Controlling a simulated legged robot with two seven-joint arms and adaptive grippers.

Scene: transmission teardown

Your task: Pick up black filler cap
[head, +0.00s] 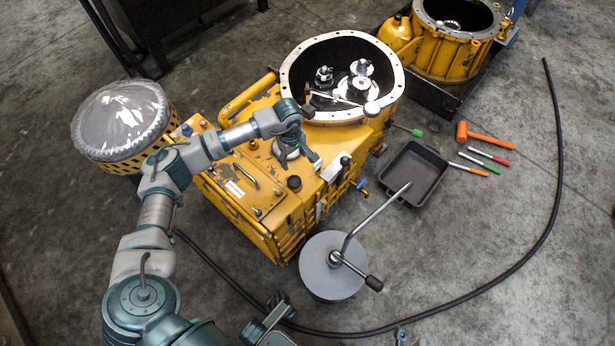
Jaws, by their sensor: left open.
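A small round black cap (294,183), which looks like the filler cap, sits on top of the yellow transmission housing (255,205). My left gripper (301,165) is open and empty above the housing, just behind the cap in the head view. Its fingers point down towards the housing, and I see a gap between them and the cap. Teal and grey parts at the bottom edge look like parts of my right gripper (268,325), mostly cut off by the frame, so its opening cannot be judged.
The open bell end (394,95) of the housing holds gears and shafts. A grey round stand with a crank-like bar (330,278) is in front. A black tray (413,178), an orange hammer (485,137) and several coloured-handled tools lie right. A black hose crosses the floor.

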